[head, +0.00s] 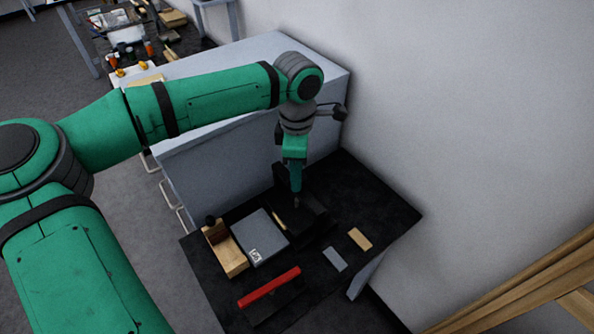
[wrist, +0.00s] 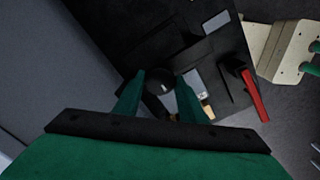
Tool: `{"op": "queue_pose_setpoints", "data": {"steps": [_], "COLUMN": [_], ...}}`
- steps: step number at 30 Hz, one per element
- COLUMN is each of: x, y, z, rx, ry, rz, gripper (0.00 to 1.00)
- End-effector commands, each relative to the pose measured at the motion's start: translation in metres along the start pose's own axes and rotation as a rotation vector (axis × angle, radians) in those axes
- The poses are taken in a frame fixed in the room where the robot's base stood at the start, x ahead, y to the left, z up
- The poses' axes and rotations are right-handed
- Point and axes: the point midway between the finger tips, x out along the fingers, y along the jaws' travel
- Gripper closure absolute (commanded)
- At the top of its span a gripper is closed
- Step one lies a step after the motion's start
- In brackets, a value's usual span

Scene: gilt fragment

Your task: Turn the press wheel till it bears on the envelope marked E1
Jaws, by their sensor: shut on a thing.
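The dark press (head: 318,222) stands on the black table against the grey cabinet, below my gripper (head: 296,203). In the wrist view, a dark round part, which looks like the press wheel (wrist: 157,82), sits between the two green fingers of my gripper (wrist: 159,84). The gripper is shut on it. A thin tan edge (head: 280,219) shows at the press's left side; it may be an envelope. No E1 mark is readable in either view. I cannot tell whether the press bears on anything, as the arm and press hide its underside.
On the black table (head: 393,208) lie a grey flat box (head: 259,238), a wooden block (head: 232,262), a red bar (head: 268,287), a grey card (head: 335,259) and a tan card (head: 360,239). The grey cabinet (head: 205,160) and white wall (head: 440,110) stand close behind.

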Motion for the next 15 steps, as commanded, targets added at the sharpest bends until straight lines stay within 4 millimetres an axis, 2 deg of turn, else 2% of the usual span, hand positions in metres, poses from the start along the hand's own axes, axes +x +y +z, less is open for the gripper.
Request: {"op": "queue_pose_setpoints", "data": {"steps": [11,12,13,15], "x": [0.0,0.0,0.0,0.0], "y": [0.0,0.0,0.0,0.0001], "z": [-0.0011,-0.0011,-0.0011,-0.0009], "rx": [0.002,0.002,0.001,0.001], "ry": [0.002,0.002,0.002,0.002], "rz": [0.0,0.0,0.0,0.0], "gripper": [0.85,0.53,0.46,0.44]}}
